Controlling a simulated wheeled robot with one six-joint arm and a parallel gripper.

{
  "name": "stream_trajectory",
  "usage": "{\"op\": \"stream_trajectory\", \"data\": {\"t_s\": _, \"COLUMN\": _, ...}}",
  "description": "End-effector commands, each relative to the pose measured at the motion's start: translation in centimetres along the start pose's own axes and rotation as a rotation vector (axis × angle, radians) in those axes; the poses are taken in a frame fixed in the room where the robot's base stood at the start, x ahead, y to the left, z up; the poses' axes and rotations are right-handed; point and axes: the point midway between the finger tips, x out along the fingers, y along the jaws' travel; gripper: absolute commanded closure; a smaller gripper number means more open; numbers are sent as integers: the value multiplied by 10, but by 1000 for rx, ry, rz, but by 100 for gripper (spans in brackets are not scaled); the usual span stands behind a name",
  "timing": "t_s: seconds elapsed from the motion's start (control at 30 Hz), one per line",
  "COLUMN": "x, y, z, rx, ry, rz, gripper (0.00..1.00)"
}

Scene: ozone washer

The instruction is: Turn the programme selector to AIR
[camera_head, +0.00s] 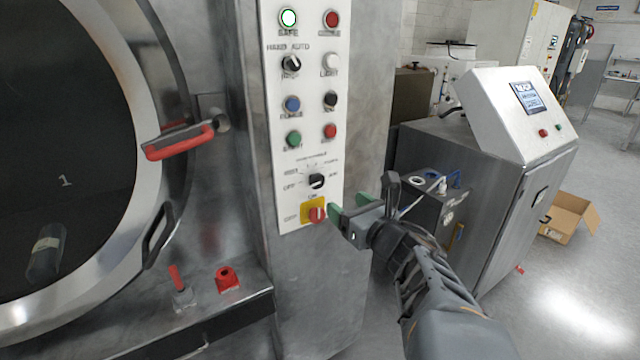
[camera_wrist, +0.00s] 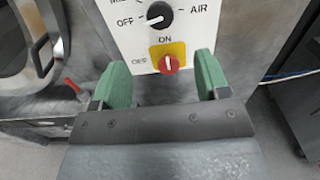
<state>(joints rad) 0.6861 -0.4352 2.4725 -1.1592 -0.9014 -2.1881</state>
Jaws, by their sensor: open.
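The programme selector (camera_head: 316,181) is a round black knob low on the white control panel (camera_head: 301,110). It also shows near the top of the wrist view (camera_wrist: 159,14), with OFF at its left and AIR at its right. Its white mark appears to point left towards OFF, but is small. My gripper (camera_wrist: 163,72) is open and empty, its green fingers apart below the selector. In the head view my gripper (camera_head: 352,208) is at the panel's lower right, apart from the knob.
A red switch on a yellow plate (camera_head: 314,211) sits just below the selector, between my fingers' lines in the wrist view. Several buttons are above. A red door handle (camera_head: 180,142) sticks out at left. A steel cabinet (camera_head: 480,190) stands at right.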

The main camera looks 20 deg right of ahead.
Motion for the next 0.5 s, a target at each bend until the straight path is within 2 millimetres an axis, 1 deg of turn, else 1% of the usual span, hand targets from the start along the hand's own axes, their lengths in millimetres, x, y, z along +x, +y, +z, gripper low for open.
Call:
{"op": "stream_trajectory", "data": {"t_s": 0.03, "x": 10, "y": 2, "z": 0, "rx": 4, "ry": 3, "rz": 6, "gripper": 31}}
{"op": "stream_trajectory", "data": {"t_s": 0.3, "x": 63, "y": 1, "z": 0, "rx": 6, "ry": 4, "rz": 3, "gripper": 31}}
{"op": "stream_trajectory", "data": {"t_s": 0.5, "x": 94, "y": 1, "z": 0, "rx": 5, "ry": 4, "rz": 1, "gripper": 31}}
